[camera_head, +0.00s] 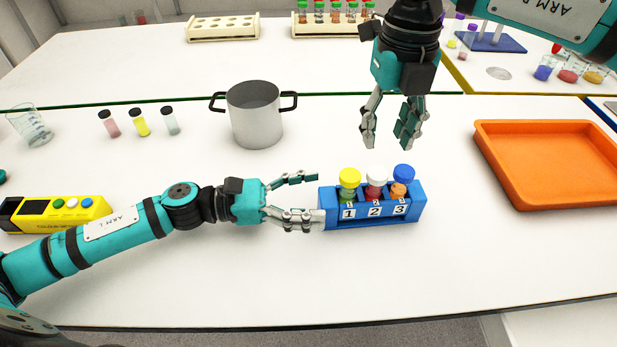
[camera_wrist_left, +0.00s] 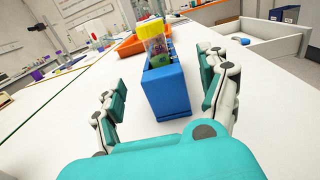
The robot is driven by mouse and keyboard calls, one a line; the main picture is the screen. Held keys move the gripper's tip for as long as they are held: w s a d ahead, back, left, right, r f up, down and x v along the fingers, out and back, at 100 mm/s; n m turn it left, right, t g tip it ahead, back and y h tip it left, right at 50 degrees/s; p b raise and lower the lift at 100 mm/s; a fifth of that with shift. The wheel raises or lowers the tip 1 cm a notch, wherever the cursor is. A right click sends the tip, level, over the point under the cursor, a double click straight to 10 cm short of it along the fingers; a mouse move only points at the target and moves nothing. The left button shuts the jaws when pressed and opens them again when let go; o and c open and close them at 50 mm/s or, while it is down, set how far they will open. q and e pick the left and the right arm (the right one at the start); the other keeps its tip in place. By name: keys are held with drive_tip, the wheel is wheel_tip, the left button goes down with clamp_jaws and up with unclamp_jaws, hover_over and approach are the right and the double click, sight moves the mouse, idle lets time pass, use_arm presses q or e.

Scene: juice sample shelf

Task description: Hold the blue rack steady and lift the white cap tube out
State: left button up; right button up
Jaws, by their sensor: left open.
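The blue rack (camera_head: 413,212) stands on the white table and holds three tubes: yellow cap (camera_head: 350,177) at 1, white cap (camera_head: 377,174) at 2, blue cap (camera_head: 403,172) at 3. The white cap tube has red contents and sits upright in the middle slot. My left gripper (camera_head: 316,198) is open at the rack's left end; in the left wrist view the rack's end (camera_wrist_left: 168,92) lies ahead between the spread fingers, and the white cap is hidden there. My right gripper (camera_head: 386,144) points down above and behind the rack, fingers apart and empty.
A grey pot (camera_head: 254,115) stands behind and left of the rack. An orange tray (camera_head: 550,165) lies to the right. Small vials (camera_head: 139,122), a beaker (camera_head: 30,125) and a yellow device (camera_head: 60,212) are at left. The table in front of the rack is clear.

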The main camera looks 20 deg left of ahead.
sight(351, 201)
use_arm(q)
drive_tip(key=shift+f, duration=0.9)
drive_tip(key=x, duration=0.7)
drive_tip(key=shift+w+d+f, duration=0.1)
drive_tip(key=shift+d, duration=0.15)
drive_tip(key=shift+c, duration=0.3)
drive_tip(key=c, duration=1.3)
